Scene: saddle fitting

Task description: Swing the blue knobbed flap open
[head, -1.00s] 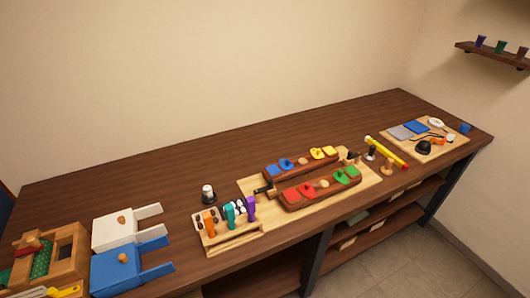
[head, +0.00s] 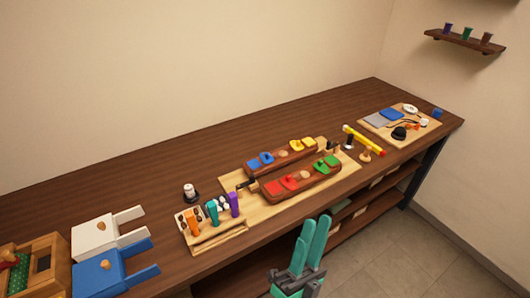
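The back long red-brown block carries blue pieces (head: 260,160) at its left end, low on its top, with a small raised blue part. They look closed, but the detail is too small to be sure. A larger blue box with a round wooden knob (head: 102,275) and two prongs lies at the left front of the bench.
A front red-brown block (head: 302,182) with red and green pieces lies between my gripper and the back block. A rack with coloured handles (head: 212,230) stands left of them. A yellow bar (head: 363,139) is on the right. The bench's back strip is clear.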

